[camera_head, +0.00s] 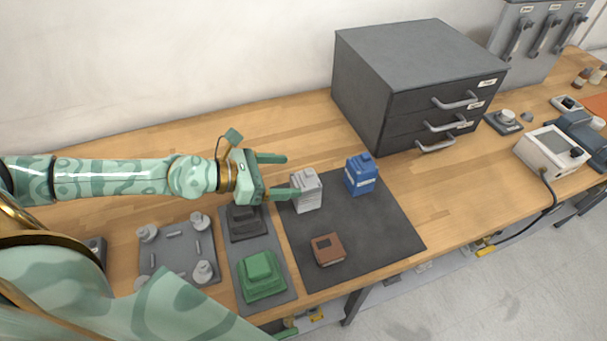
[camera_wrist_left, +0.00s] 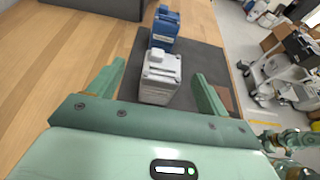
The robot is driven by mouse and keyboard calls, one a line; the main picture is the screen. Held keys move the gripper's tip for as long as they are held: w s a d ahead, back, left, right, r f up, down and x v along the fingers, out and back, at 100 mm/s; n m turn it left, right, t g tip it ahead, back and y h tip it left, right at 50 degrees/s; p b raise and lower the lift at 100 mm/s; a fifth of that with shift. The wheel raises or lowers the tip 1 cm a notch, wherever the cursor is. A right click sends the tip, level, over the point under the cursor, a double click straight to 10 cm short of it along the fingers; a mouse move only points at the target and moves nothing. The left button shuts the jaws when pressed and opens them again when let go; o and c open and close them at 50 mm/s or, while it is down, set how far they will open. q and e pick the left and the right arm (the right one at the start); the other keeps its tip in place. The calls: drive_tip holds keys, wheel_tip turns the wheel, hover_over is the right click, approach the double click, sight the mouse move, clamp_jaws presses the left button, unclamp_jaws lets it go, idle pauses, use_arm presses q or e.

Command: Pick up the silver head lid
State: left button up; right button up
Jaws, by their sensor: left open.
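The silver head lid (camera_head: 306,190) is a light grey block with a small raised top, standing on the dark mat near its left side. It also shows in the left wrist view (camera_wrist_left: 160,80), between and ahead of my fingers. My left gripper (camera_head: 284,175) is open and empty, its fingers pointing at the lid from the left; the nearer finger overlaps the lid's left edge in the head view, and I cannot tell if they touch.
A blue block (camera_head: 361,174) stands just beyond the silver one on the dark mat (camera_head: 385,235). A brown block (camera_head: 328,250) lies nearer the front. A green block (camera_head: 261,276) sits on a grey tray at left. A dark drawer cabinet (camera_head: 415,85) stands behind.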

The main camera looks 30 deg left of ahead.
sight(313, 178)
use_arm(q)
drive_tip(key=shift+w+d+f, duration=0.15)
drive_tip(key=shift+w+d, duration=0.35)
drive_tip(key=shift+w+d+f+p, duration=0.1)
drive_tip(key=shift+w+d+p, duration=0.1)
drive_tip(key=shift+p, duration=0.3)
drive_tip(key=p+x, duration=0.1)
drive_tip(key=x, duration=0.2)
drive_tip(key=shift+d+f, duration=0.15)
drive_tip(key=shift+d, duration=0.25)
drive_tip(key=shift+w+d+f, duration=0.3)
drive_tip(key=shift+w, duration=0.1)
drive_tip(key=c, duration=1)
drive_tip(key=shift+c, duration=0.7)
use_arm(e)
drive_tip(key=r, duration=0.3)
drive_tip(key=shift+w+a, duration=0.15)
drive_tip(key=shift+w, duration=0.25)
use_arm(q)
drive_tip(key=shift+r, duration=0.1)
